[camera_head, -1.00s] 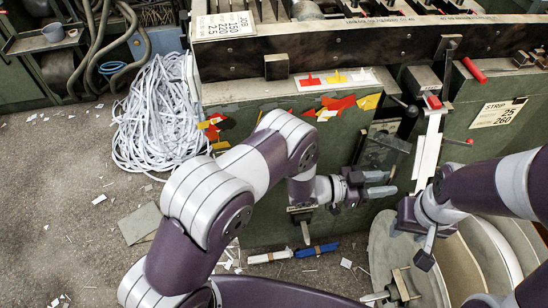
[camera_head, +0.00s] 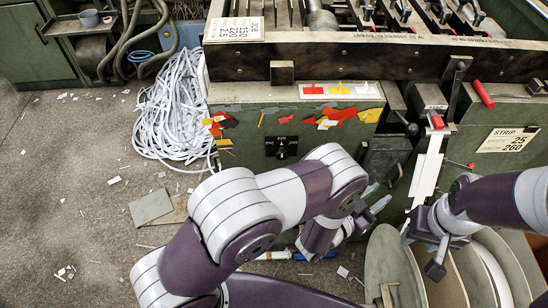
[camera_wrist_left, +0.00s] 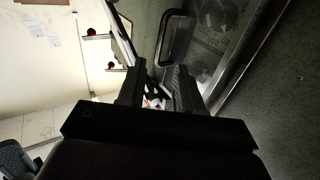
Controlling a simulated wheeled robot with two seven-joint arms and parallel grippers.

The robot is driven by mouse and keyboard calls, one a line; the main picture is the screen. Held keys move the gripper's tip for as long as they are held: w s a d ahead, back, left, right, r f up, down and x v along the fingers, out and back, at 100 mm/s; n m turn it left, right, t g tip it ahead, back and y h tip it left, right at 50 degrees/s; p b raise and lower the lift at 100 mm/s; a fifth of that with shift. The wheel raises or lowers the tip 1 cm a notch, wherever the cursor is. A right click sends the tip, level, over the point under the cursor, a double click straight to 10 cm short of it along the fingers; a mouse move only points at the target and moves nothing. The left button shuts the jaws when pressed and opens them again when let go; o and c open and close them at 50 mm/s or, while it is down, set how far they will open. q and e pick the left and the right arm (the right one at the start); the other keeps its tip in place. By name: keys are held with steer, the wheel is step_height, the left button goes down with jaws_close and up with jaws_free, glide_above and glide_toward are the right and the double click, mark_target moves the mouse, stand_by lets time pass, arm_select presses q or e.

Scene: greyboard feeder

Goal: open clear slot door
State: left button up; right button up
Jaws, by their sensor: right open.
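The clear slot door (camera_wrist_left: 212,45) shows in the left wrist view as a see-through panel in a metal frame, with a bar handle (camera_wrist_left: 170,38) at its left side. In the head view the slot door (camera_head: 385,158) is a dark panel on the green machine front, seen at a steep angle. It looks shut. My left gripper (camera_head: 374,198) is below the door in the head view. Its two fingers (camera_wrist_left: 158,88) are apart and empty, pointing toward the handle without visible contact. My right gripper (camera_head: 422,250) is open at the right, in front of the round grey discs.
A pile of white strips (camera_head: 172,115) lies on the floor at left.

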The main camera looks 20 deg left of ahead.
arm_select(q)
steer(key=s+a+f+g+y, duration=0.5)
steer(key=s+a+f+g, duration=0.1)
steer(key=a+f, duration=0.15)
steer(key=s+a+r+n+g+y, duration=0.2)
steer(key=a+g+y, duration=0.2)
steer(key=a+g, duration=0.15)
steer(key=s+a+r+n+p, duration=0.1)
steer(key=s+a+r+p, duration=0.1)
steer(key=a+r, duration=0.3)
steer(key=s+a+r+n+g+y+p, duration=0.1)
steer(key=a+r+p, duration=0.3)
steer(key=r, duration=0.8)
steer(key=s+a+r+n+g+p, duration=0.1)
steer(key=s+a+r+n+p, duration=0.1)
steer(key=a+r, duration=0.4)
step_height(320, 180, up, 3)
steer(key=shift+s+r+n+y+p, duration=0.1)
steer(key=shift+s+n+y+p, duration=0.35)
steer(key=shift+p, duration=0.45)
steer(key=shift+a, duration=0.2)
